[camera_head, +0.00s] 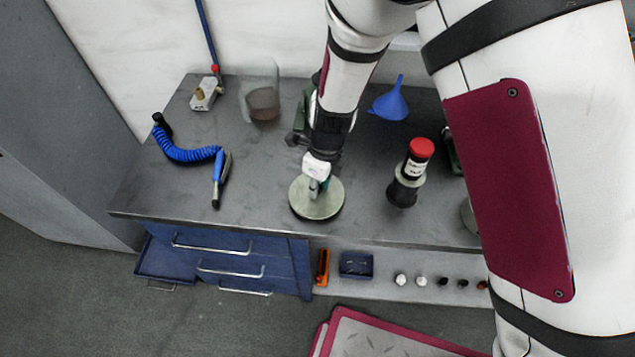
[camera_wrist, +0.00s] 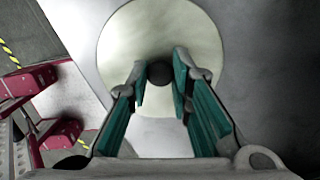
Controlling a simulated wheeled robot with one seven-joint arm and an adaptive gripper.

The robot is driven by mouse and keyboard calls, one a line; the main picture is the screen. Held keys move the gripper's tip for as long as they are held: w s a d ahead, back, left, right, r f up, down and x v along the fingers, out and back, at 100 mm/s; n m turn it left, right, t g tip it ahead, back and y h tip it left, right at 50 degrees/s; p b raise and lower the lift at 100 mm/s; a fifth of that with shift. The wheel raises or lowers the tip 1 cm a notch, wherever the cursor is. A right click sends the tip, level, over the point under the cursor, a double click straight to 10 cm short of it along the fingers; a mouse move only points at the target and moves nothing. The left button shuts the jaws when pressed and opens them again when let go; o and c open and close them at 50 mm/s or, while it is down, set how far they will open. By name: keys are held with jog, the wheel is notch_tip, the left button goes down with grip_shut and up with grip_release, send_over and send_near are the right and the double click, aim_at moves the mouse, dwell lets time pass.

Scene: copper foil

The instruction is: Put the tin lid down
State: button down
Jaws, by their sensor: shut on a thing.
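The tin lid (camera_head: 316,205) is a round, pale greenish-grey disc near the front edge of the grey bench top. In the wrist view the lid (camera_wrist: 160,45) fills the upper middle, with a dark round knob (camera_wrist: 160,74) at its centre. My gripper (camera_head: 316,190) is above the lid's middle. In the wrist view my gripper (camera_wrist: 162,80) has its teal-padded fingers on both sides of the knob, shut on it. Whether the lid touches the bench or hangs just above it, I cannot tell.
On the bench (camera_head: 260,205), a clear jar (camera_head: 261,95) stands behind, with a blue coiled air hose (camera_head: 185,152) to the left. Bare bench lies left of the lid.

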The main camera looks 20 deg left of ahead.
aim_at(323, 196)
jog(key=shift+f, duration=0.25)
jog(key=c, duration=1.4)
grip_release()
jog(key=shift+f, duration=0.1)
jog(key=shift+c, duration=0.2)
notch_tip(323, 196, up, 12)
jog(key=d, duration=0.1)
jog(key=shift+s+d+p, duration=0.15)
jog(key=shift+d+p, duration=0.1)
jog(key=shift+p, duration=0.05)
